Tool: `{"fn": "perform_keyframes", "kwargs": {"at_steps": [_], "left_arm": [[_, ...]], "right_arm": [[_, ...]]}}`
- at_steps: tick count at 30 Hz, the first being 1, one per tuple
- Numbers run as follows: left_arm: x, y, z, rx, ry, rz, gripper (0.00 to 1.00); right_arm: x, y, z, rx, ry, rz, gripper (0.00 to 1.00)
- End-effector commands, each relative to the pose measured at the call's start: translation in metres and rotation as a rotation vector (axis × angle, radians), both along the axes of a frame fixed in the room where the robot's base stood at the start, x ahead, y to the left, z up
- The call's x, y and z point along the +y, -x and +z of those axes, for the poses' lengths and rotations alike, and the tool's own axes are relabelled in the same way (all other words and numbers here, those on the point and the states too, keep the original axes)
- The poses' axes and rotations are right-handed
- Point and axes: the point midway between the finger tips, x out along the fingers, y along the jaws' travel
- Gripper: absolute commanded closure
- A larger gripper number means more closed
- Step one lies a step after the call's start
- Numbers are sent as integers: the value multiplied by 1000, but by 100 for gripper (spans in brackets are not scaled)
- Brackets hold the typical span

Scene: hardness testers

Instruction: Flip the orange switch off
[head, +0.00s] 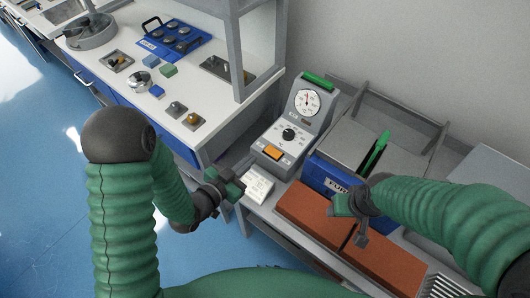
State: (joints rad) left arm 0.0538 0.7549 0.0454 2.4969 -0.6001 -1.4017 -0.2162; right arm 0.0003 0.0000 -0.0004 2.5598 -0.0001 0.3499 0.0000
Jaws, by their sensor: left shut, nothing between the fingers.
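The orange switch (272,153) sits on the lower front of a grey tester (296,125) with a round white dial and a black knob. Whether the switch is on or off is too small to tell. My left gripper (237,182) is shut and empty, just left of and below the switch, apart from it. It is close to a white label block (258,184) at the tester's foot. My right gripper (352,220) is over the reddish-brown slab, to the right of the tester; its fingers are not clear enough to judge.
A blue box (329,178) and a grey tray with a green-handled tool (375,152) stand right of the tester. The reddish-brown slab (395,255) lies along the bench front. A white bench (200,95) with small samples is at the left; blue floor is open in front.

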Motion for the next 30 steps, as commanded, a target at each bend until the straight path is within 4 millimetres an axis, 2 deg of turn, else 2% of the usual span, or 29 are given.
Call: {"fn": "perform_keyframes", "kwargs": {"at_steps": [5,18,21,24,30], "left_arm": [[-7,-11,-3,-1,0,0,100],[-56,-83,-30,1,-1,1,100],[-52,-81,-50,4,-1,2,100],[-51,-83,-60,3,-1,2,100],[-50,-83,-64,0,-1,2,100]], "right_arm": [[0,0,-1,0,0,1,41],[0,0,-7,0,0,1,41],[0,0,-11,0,0,0,41],[0,0,-13,0,0,1,41],[0,0,-13,0,0,1,41]]}}
